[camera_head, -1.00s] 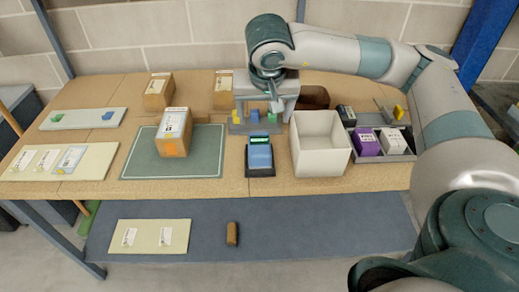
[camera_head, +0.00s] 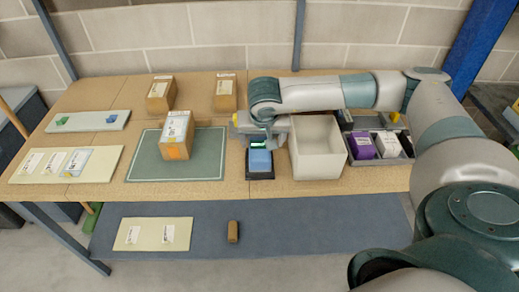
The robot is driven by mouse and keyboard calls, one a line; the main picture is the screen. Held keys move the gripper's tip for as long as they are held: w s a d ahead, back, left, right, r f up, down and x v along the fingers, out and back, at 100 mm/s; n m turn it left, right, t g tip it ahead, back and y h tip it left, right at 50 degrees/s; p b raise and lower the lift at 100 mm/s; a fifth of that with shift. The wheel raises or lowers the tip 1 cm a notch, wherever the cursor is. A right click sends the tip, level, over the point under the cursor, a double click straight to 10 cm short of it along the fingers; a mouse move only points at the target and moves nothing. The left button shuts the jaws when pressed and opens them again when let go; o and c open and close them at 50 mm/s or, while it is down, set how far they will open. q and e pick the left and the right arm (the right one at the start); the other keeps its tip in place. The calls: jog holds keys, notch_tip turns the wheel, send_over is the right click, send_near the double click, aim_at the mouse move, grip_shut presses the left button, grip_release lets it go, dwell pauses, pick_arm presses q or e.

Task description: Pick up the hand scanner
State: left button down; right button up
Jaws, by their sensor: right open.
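My left gripper is not in view.
The white bin (camera_head: 319,172) stands close to the right of the cradle. A grey tray (camera_head: 378,158) with a purple box and a white box lies farther right. A carton (camera_head: 176,136) stands on a green mat (camera_head: 205,168) to the left.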

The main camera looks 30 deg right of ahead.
aim_at(260, 148)
jog(key=shift+f, duration=0.35)
jog(key=shift+w, duration=0.1)
jog(key=shift+w+f+p, duration=0.1)
jog(key=shift+f+p, duration=0.3)
jog(key=shift+p, duration=0.3)
jog(key=x, duration=0.1)
jog(key=p+x, duration=0.2)
jog(key=x, duration=0.1)
jog(key=shift+a+f, duration=0.15)
jog(key=shift+a, duration=0.15)
jog(key=shift+f, duration=0.1)
jog(key=shift+f+b, duration=0.2)
jog(key=shift+b, duration=0.25)
dwell(0.5)
jog(key=c, duration=1.3)
